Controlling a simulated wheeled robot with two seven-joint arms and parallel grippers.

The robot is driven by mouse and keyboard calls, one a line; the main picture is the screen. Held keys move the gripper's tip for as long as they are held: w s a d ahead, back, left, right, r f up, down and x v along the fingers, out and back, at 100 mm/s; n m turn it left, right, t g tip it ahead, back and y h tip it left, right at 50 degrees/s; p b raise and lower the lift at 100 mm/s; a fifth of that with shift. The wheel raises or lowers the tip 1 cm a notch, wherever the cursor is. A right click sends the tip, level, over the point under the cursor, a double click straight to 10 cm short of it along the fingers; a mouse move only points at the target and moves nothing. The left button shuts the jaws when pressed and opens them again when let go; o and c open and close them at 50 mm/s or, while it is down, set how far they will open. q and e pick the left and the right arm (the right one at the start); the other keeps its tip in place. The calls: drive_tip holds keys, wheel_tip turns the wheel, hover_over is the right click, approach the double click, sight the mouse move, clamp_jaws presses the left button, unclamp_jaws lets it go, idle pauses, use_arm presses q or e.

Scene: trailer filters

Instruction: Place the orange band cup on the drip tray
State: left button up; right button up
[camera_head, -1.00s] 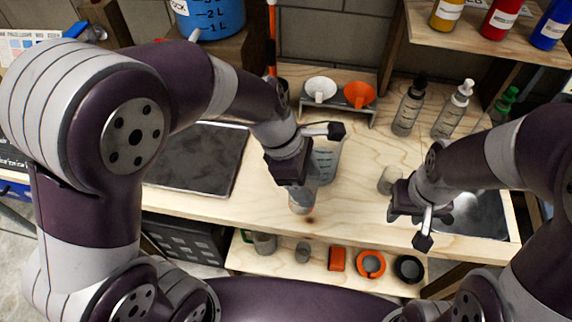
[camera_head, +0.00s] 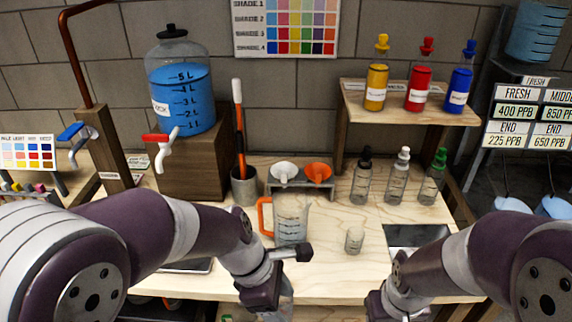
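My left gripper (camera_head: 262,298) points down near the front edge of the wooden counter. A clear cup (camera_head: 287,286) is right at its fingers, partly hidden; I cannot tell whether they grip it. No orange band shows on it. A second small clear cup (camera_head: 355,240) stands upright on the counter, apart from both grippers; no orange band shows on it either. A dark flat tray (camera_head: 418,236) lies at the right, partly behind my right arm. Another flat tray (camera_head: 190,267) at the left is mostly hidden by my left arm. My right gripper (camera_head: 378,306) is at the lower edge, fingers unclear.
A clear jug (camera_head: 291,217) with an orange handle stands mid-counter, before a rack with white (camera_head: 284,173) and orange (camera_head: 318,173) funnels. Several dropper bottles (camera_head: 397,178) stand behind. A blue water container (camera_head: 182,98) with a tap sits on a wooden block at the left.

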use_arm(q)
drive_tip(key=shift+w+a+f, duration=0.1)
drive_tip(key=shift+w+a, duration=0.1)
drive_tip(key=shift+a, duration=0.2)
drive_tip(key=w+a+f+m+g+y, duration=0.1)
drive_tip(key=w+a+f+m+y, duration=0.2)
drive_tip(key=a+f+m, duration=0.3)
drive_tip(key=w+a+f+m+g+y+p, duration=0.1)
drive_tip(key=w+a+f+m, duration=0.4)
drive_tip(key=a+m, duration=0.6)
wheel_tip(320, 180, down, 2)
drive_tip(key=m+g+y, duration=0.1)
drive_tip(key=m+y, duration=0.1)
drive_tip(key=m, duration=0.3)
drive_tip(key=shift+w+f+m+g+y, duration=0.25)
drive_tip(key=shift+w+m+g+y, duration=0.05)
drive_tip(key=shift+w, duration=0.1)
